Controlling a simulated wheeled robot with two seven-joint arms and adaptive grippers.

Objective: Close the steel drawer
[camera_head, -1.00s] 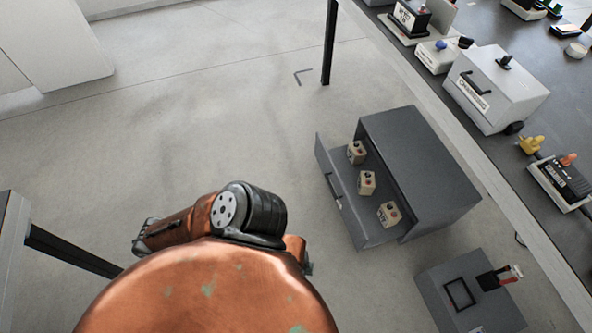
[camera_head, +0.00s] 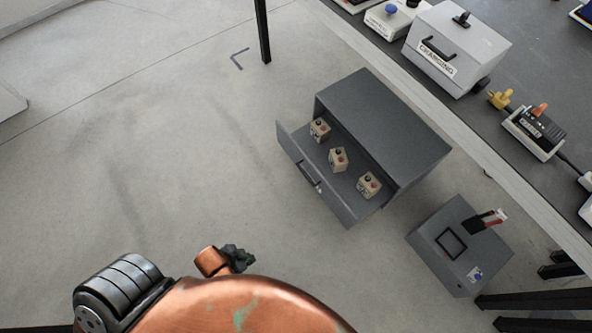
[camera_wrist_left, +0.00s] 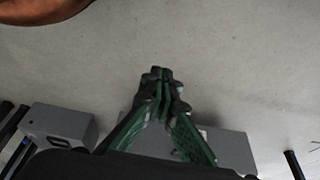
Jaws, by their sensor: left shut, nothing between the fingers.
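The steel drawer (camera_head: 293,160) stands open, pulled out of its dark grey cabinet (camera_head: 385,120) toward the lower left. Its front panel carries a dark handle (camera_head: 309,175). Three small beige boxes (camera_head: 338,159) sit in a row inside it. My left gripper (camera_head: 238,256) is below and left of the drawer front in the head view, apart from it. In the left wrist view its green fingers (camera_wrist_left: 161,76) are together and empty. A grey cabinet top (camera_wrist_left: 228,148) shows partly behind them. My copper arm hides part of the floor. My right gripper is not in view.
A grey box (camera_head: 460,245) with a red-and-black item on top stands right of the cabinet. A dark workbench (camera_head: 545,75) with a white charging case (camera_head: 458,50) runs along the upper right. Open concrete floor (camera_head: 130,140) lies left of the drawer.

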